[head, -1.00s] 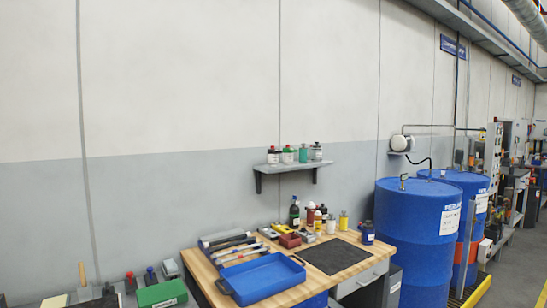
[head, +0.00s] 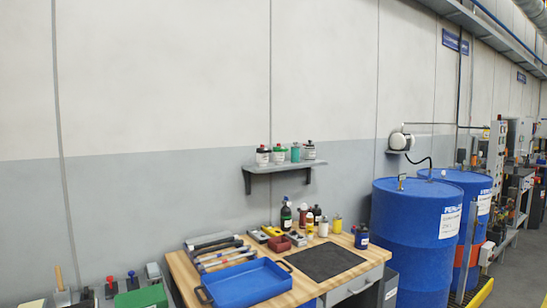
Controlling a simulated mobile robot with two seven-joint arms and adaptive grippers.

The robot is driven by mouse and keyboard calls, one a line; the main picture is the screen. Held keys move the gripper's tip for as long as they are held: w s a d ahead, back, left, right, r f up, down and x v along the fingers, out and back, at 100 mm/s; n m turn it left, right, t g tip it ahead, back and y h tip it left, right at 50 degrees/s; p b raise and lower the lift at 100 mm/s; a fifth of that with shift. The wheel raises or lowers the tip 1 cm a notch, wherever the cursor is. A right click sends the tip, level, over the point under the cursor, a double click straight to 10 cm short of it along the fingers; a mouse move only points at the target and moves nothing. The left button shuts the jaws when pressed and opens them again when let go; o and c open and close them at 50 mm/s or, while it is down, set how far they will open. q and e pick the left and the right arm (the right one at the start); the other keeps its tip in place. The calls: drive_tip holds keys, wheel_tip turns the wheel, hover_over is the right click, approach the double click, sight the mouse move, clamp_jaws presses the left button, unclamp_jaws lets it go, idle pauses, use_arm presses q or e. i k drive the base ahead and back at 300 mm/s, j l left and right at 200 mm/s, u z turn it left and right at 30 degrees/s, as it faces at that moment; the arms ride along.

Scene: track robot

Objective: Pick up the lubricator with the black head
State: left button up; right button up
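Several small lubricators stand upright in a row on a grey wall shelf (head: 284,167). The rightmost one, the lubricator with the black head (head: 310,151), has a pale body and a dark top. Neither of my grippers shows in the head view.
Below the shelf is a wooden workbench (head: 298,297) with a blue tray (head: 246,285), a black mat (head: 325,261), bottles and tools. Large blue drums (head: 411,225) stand to its right. At lower left is a green box (head: 141,297). The wall around the shelf is bare.

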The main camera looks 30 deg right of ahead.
sight(262, 155)
drive_tip(key=l, duration=0.5)
drive_tip(key=i+l+z, duration=0.1)
drive_tip(key=l, duration=0.35)
drive_tip(key=i+l, duration=0.15)
drive_tip(key=l, duration=0.35)
drive_tip(key=l+z, duration=0.1)
drive_tip(key=l, duration=0.4)
drive_tip(key=i+l, duration=0.15)
drive_tip(key=l, duration=0.3)
drive_tip(key=i+l+z, duration=0.1)
drive_tip(key=l, duration=0.4)
